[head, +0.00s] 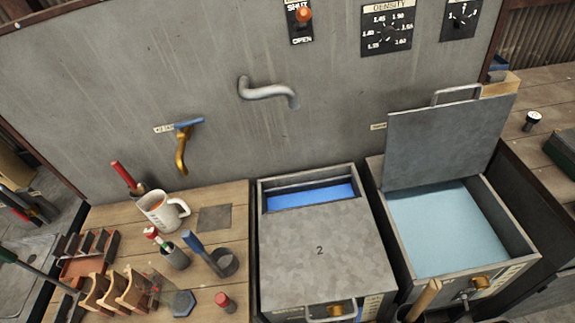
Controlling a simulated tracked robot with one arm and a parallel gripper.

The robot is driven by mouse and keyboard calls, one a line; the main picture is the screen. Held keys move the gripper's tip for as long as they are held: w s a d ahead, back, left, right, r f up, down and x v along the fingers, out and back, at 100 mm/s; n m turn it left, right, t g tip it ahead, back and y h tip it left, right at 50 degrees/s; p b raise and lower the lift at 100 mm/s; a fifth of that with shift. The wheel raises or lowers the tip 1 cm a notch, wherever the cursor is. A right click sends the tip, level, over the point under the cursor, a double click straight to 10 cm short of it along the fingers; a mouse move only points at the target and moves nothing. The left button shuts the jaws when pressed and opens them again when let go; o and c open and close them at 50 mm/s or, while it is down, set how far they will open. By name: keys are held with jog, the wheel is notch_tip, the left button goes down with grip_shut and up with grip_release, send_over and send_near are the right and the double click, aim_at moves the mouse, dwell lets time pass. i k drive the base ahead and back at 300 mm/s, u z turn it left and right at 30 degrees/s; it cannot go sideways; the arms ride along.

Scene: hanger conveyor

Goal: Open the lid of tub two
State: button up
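Tub two (263,195) stands at the lower middle in the head view. A strip of blue (310,197) shows in the uncovered part behind the lid. A metal bar handle (330,313) is at the lid's front edge, partly cut off by the picture's bottom. I cannot see my gripper in this view.
Right of tub two, another tub (520,245) holds pale blue liquid, its lid (445,140) raised. A spout (268,92) and a yellow-blue tap (183,145) stick out from the back panel. A mug (158,211) and tools crowd the left bench. A wooden handle (425,298) rises at the bottom.

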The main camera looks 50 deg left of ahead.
aim_at(329, 252)
jog(key=u, duration=0.25)
jog(key=k, duration=0.85)
jog(key=u, duration=0.4)
